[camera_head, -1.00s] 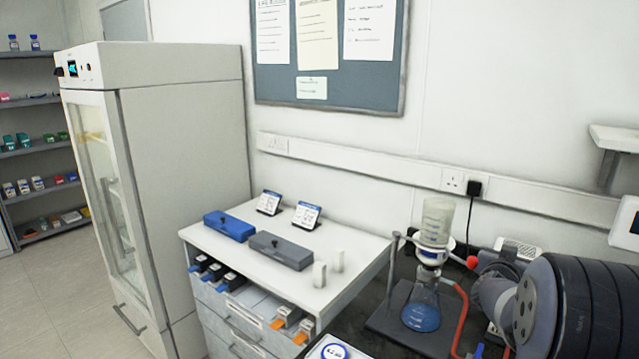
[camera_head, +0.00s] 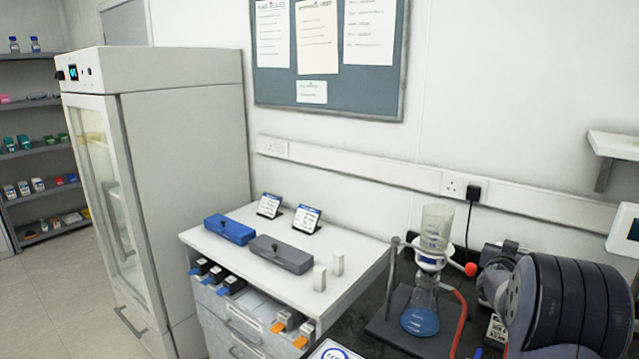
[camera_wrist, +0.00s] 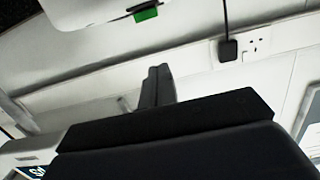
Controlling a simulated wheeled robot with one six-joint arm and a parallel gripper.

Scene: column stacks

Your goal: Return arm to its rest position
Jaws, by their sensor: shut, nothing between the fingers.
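My arm shows at the right edge of the head view as a large dark ribbed link with a grey joint behind it. The fingers of my gripper (camera_wrist: 158,80) show as dark shapes in the middle of the wrist view, closed together with nothing between them. Pale wall and trunking lie behind them, and no object touches them. In the head view I cannot make out the fingertips.
A filter flask with blue liquid (camera_head: 420,318) stands on the dark bench, close left of my arm. A white cabinet (camera_head: 350,272) holds a blue box (camera_head: 230,229) and a grey box (camera_head: 281,254). A wall shelf (camera_head: 615,143) is at upper right.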

